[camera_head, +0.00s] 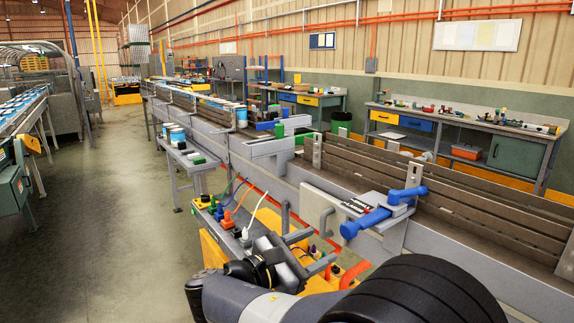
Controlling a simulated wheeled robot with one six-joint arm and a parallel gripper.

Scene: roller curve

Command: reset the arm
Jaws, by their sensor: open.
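My arm comes in from the bottom edge, with a thick dark ribbed sleeve and a grey link. My gripper (312,250) is at the lower middle, its two grey fingers spread apart and pointing right. Nothing shows between the fingers. It is over the yellow and orange part of a cart (216,262), to the left of the conveyor's side. The rest of the arm is cut off by the frame.
A long conveyor (440,185) runs from the right into the distance. A blue lever (367,221) sticks out from its near side, right of my gripper. Coloured cables (240,205) rise from the cart. A workbench (465,128) stands behind. The floor at left is clear.

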